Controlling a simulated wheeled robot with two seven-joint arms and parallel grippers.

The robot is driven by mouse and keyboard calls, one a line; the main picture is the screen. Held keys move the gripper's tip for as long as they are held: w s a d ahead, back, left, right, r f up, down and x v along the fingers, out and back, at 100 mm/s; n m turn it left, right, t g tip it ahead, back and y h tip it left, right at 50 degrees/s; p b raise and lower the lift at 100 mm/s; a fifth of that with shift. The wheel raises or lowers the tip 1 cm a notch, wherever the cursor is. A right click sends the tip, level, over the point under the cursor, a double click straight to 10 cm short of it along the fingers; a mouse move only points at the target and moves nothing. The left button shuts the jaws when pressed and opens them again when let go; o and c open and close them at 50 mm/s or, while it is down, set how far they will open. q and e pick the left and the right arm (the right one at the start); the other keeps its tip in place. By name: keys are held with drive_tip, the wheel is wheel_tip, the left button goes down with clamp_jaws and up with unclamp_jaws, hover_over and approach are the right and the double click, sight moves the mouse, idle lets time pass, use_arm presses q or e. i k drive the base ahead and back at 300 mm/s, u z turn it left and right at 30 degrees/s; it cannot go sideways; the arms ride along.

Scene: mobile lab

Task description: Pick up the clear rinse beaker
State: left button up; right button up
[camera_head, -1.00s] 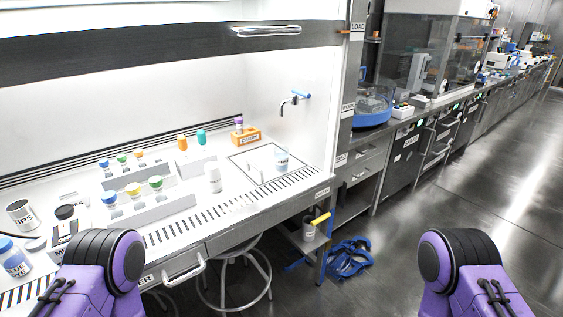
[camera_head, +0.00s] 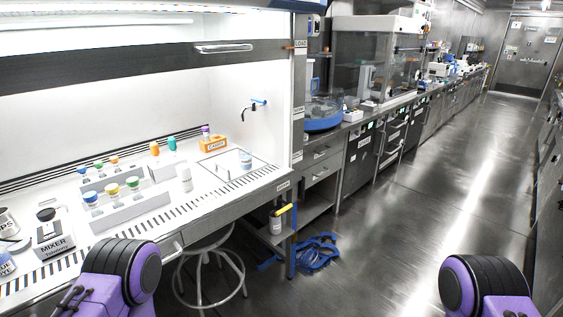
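A small clear container with a blue band (camera_head: 246,160) stands in the square sink-like area (camera_head: 212,165) at the right end of the white hood bench. It looks like the rinse beaker, but its label is too small to read. A white bottle (camera_head: 185,179) stands to its left, outside that area. Only purple and black links of my two arms show at the bottom left and bottom right. Both of my grippers are out of view, and nothing touches the clear container.
Racks with coloured caps (camera_head: 125,208), a mixer (camera_head: 53,233) and an orange caddy (camera_head: 213,143) stand on the bench. A stool (camera_head: 208,270) is under its front edge. Blue straps (camera_head: 316,252) lie on the floor. The aisle floor (camera_head: 420,190) at right is clear.

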sight(245, 157)
drive_tip(key=z, duration=0.85)
drive_tip(key=i, duration=1.05)
drive_tip(key=u, duration=0.1)
